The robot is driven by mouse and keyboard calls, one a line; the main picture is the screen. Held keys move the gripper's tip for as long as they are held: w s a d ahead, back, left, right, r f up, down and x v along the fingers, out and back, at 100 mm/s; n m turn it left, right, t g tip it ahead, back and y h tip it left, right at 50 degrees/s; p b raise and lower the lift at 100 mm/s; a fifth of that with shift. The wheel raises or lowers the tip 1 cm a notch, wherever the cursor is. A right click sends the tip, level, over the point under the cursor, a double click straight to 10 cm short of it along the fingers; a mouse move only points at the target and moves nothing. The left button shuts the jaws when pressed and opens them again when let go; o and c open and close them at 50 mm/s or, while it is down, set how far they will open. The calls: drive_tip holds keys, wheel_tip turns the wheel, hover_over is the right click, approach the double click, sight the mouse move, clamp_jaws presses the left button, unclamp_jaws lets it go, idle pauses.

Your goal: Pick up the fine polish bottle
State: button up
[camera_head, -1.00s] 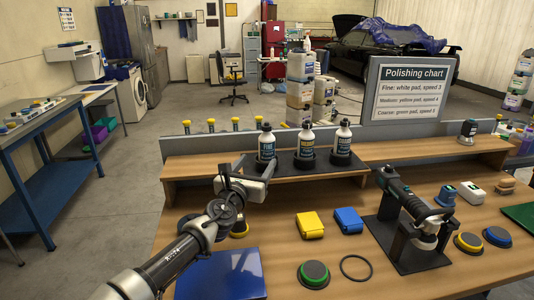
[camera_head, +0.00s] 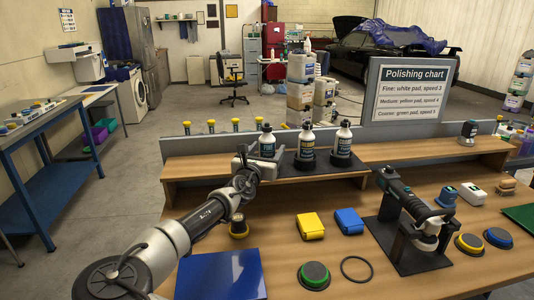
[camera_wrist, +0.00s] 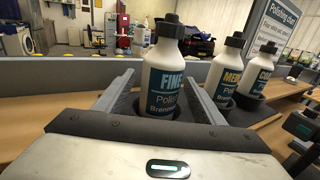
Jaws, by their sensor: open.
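The fine polish bottle (camera_head: 267,142) is white with a black cap and a blue label. It stands upright at the left end of the row on the raised shelf. In the wrist view the bottle (camera_wrist: 161,75) reads "FINE" and stands between the two fingers of my gripper (camera_wrist: 154,92). The fingers are open, one on each side, and a gap shows at the left finger. In the head view my gripper (camera_head: 254,158) is at the bottle's lower part and hides its base and holder.
The medium bottle (camera_head: 306,141) and the coarse bottle (camera_head: 343,139) stand close to the right in black holders. The polishing chart (camera_head: 412,90) stands behind at right. A polisher (camera_head: 405,205), yellow box (camera_head: 310,226) and blue plate (camera_head: 221,275) are on the bench.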

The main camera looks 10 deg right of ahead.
drive_tip(key=c, duration=1.4)
drive_tip(key=shift+o, duration=0.2)
wheel_tip(320, 180, up, 10)
drive_tip(key=shift+r+p, duration=0.1)
drive_tip(key=shift+p, duration=0.55)
drive_tip(key=o, duration=0.6)
drive_tip(key=c, duration=0.3)
